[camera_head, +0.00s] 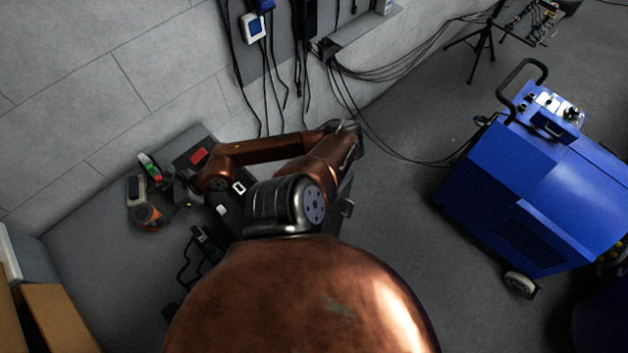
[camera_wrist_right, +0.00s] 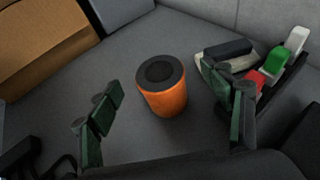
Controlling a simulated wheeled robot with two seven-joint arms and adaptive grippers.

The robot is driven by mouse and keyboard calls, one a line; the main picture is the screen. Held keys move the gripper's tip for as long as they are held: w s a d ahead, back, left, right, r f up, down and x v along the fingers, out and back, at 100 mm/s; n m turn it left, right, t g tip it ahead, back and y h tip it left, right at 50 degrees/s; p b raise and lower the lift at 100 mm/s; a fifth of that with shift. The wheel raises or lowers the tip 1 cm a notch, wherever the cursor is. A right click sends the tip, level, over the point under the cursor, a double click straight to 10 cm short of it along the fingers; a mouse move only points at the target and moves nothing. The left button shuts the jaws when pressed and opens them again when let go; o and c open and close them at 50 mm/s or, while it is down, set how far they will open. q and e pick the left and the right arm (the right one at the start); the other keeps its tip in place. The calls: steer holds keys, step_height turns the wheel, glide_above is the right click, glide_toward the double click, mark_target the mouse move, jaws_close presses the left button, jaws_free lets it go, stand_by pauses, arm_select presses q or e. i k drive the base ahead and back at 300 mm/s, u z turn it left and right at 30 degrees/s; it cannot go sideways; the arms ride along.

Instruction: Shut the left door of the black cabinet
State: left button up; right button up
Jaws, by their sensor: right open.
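A dark, black-looking body (camera_head: 345,188) with a small handle-like piece shows at the right of my arm in the head view. It may be the black cabinet, but my arm hides most of it, and I cannot make out its left door or how far that stands open. My right gripper (camera_head: 178,192) is at the left end of my copper arm, over the grey surface. In the right wrist view the right gripper (camera_wrist_right: 163,108) has its green-padded fingers spread wide, with nothing held. My left gripper is not in view.
An orange cylinder with a dark top (camera_wrist_right: 165,92) stands beyond the fingers on the grey surface (camera_head: 85,225). Small red, green and white items (camera_wrist_right: 275,68) lie nearby. A cardboard box (camera_head: 55,315) is at lower left. A blue wheeled machine (camera_head: 545,190) stands on the floor at right.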

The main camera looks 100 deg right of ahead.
mark_target(332, 224)
steer(key=z, duration=2.65)
steer(key=k, duration=0.9)
steer(key=u, duration=0.2)
